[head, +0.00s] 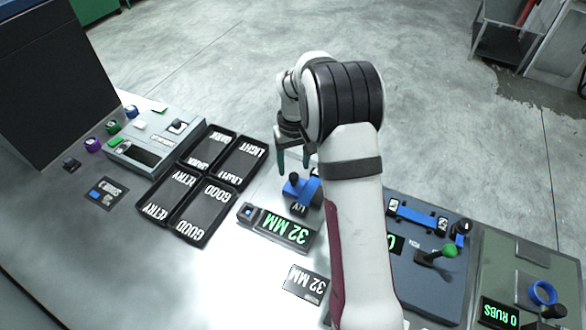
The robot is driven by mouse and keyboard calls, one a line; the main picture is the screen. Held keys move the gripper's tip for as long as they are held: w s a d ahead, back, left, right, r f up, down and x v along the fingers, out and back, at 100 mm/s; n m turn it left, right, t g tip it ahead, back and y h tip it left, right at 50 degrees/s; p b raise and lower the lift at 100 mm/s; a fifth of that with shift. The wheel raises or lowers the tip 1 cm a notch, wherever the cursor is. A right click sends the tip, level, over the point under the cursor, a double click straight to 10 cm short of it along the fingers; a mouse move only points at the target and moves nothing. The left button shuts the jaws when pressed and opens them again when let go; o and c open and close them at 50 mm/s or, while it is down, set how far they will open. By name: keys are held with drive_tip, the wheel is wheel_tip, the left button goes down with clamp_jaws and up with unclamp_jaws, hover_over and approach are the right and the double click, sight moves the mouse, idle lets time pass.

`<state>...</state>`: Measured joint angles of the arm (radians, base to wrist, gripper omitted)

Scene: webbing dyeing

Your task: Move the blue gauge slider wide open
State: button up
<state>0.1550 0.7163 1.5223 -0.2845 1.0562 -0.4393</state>
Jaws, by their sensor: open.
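The gauge (250,222) is a dark bar with a lit green display reading 32 MM, upside down in the head view. Blue gauge parts with a small knob, which look like the slider (292,188), show just behind it; my arm partly covers their right side. My gripper (293,164) points down with two dark teal fingers apart, just above and behind the blue parts. Nothing shows between the fingers. I cannot tell whether a fingertip touches the slider.
Black labelled trays (196,221) and a grey control box (187,119) stand to the left. To the right are a panel with a green-knobbed lever (449,250) and a blue ring (543,293).

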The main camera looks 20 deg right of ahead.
sight(293, 175)
drive_tip(key=shift+f, duration=1.75)
clamp_jaws()
